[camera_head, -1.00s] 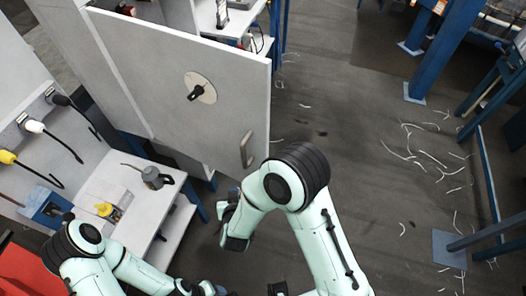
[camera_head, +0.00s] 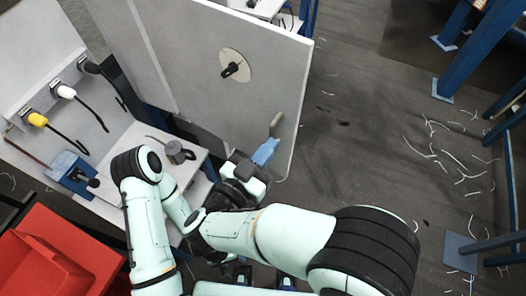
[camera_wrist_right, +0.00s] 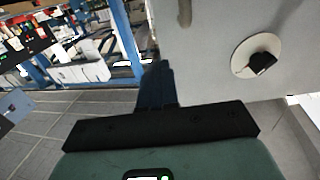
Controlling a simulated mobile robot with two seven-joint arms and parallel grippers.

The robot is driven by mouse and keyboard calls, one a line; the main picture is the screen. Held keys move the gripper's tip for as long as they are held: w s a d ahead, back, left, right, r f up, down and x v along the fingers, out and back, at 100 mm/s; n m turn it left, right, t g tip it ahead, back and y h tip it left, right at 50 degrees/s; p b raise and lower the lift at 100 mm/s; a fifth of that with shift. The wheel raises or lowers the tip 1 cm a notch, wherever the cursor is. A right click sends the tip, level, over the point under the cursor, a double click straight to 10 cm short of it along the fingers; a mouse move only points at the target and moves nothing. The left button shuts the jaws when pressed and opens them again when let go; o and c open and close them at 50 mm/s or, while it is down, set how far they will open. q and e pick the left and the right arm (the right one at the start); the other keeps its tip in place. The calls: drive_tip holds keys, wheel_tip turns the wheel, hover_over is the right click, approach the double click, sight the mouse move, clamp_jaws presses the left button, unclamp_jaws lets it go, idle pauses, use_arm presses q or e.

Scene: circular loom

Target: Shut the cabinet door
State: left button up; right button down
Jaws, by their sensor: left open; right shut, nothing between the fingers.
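The cabinet door (camera_head: 190,60) is a light grey panel with a round plate and black knob (camera_head: 235,66) and a bar handle (camera_head: 276,124) near its free edge. It stands open, with shelves showing behind its top edge. My right gripper (camera_head: 266,152) is shut and empty, its blue fingertips at the lower end of the handle; I cannot tell if they touch. In the right wrist view, the fingers (camera_wrist_right: 157,85) lie in front of the door's edge, with the door (camera_wrist_right: 220,25) to the right. My left gripper (camera_head: 263,279) is open at the bottom, partly hidden by my right arm.
A white workbench (camera_head: 125,150) with a grey mug-like item (camera_head: 178,152) and a blue box (camera_head: 72,172) stands left. A red bin (camera_head: 60,255) is at lower left. Blue posts (camera_head: 460,50) stand right. The floor (camera_head: 365,130) right of the door is mostly clear, with pale scraps.

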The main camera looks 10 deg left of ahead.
sight(296, 114)
use_arm(q)
drive_tip(key=shift+w+r+p, duration=0.8)
drive_tip(key=shift+r, duration=0.35)
use_arm(e)
drive_tip(key=x, duration=0.9)
drive_tip(key=shift+a+f, duration=0.1)
drive_tip(key=shift+w, duration=0.1)
